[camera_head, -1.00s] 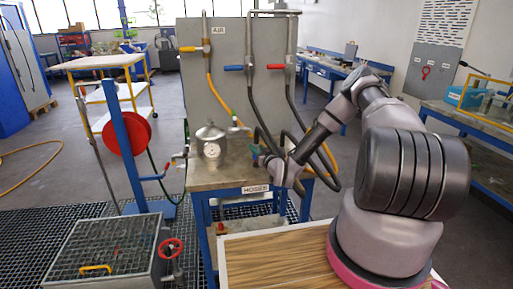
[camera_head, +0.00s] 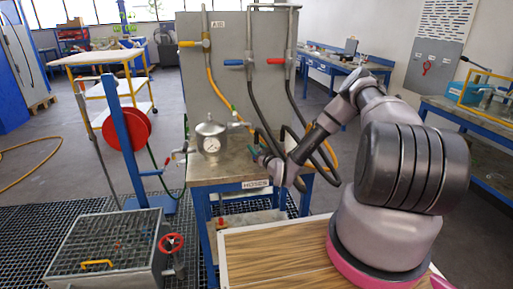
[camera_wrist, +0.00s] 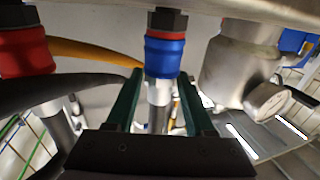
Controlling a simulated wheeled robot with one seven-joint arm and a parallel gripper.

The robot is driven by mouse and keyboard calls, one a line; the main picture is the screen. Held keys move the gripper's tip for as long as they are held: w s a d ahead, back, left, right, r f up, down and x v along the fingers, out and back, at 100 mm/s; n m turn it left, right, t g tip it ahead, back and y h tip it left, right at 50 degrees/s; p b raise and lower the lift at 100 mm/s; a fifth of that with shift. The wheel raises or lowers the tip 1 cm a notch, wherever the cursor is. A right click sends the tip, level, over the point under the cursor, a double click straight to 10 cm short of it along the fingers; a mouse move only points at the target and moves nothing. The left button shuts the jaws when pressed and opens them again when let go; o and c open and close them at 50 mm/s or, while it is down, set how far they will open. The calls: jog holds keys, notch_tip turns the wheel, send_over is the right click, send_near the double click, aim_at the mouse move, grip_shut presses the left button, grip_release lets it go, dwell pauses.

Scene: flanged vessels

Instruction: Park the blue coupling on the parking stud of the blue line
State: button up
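In the wrist view the blue coupling (camera_wrist: 165,55) sits against a dark hex fitting, with a bare metal body on its other side. My gripper (camera_wrist: 160,74) has its two green fingers apart, one on each side of that metal body, with visible gaps. The gripper's palm hides the rest of the body. In the head view my gripper (camera_head: 260,154) is over the hose bench (camera_head: 205,176), right of the pressure vessel (camera_head: 211,139). The blue valve handle (camera_head: 233,62) is on the panel above. I cannot make out the blue line's parking stud.
A red coupling (camera_wrist: 24,52) is left of the blue one, with black and yellow hoses between and behind. The vessel with its gauge (camera_wrist: 268,100) is close on the right. A grated tank (camera_head: 105,245) and a red reel (camera_head: 128,132) stand left of the bench.

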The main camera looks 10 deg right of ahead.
jog(key=shift+o, duration=0.4)
jog(key=shift+s+d, duration=0.1)
jog(key=shift+s, duration=0.15)
jog(key=v, duration=1)
jog(key=shift+s, duration=0.1)
